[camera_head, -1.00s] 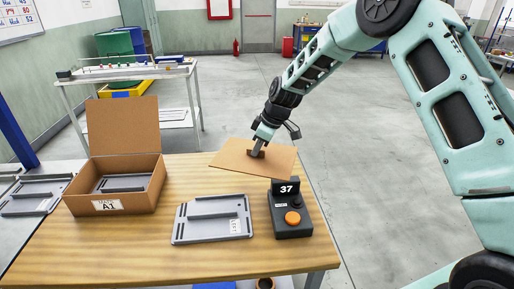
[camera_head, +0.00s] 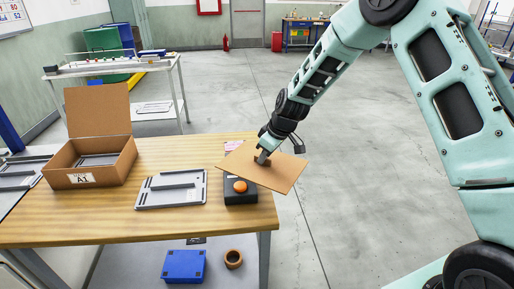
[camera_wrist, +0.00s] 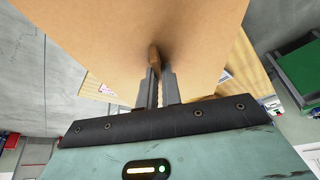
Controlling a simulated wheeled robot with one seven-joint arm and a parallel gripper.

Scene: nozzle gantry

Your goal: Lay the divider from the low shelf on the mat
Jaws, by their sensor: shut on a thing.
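The divider (camera_head: 283,178) is a flat brown cardboard sheet with a small raised tab. My gripper (camera_head: 262,157) is shut on that tab and holds the sheet in the air, tilted, over the right edge of the wooden table. In the wrist view the fingers (camera_wrist: 157,88) pinch the tab, and the sheet (camera_wrist: 110,35) fills the upper middle. A pink-and-white patch (camera_head: 234,146) shows on the table behind the divider; I cannot tell whether it is the mat. The divider hides part of the table and the button box.
On the wooden table (camera_head: 110,228) stand an open cardboard box (camera_head: 120,160) marked A1, a grey tray (camera_head: 172,203) and a black box with an orange button (camera_head: 240,198). A blue bin (camera_head: 184,266) and a brown ring (camera_head: 233,259) lie below. Floor at right is clear.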

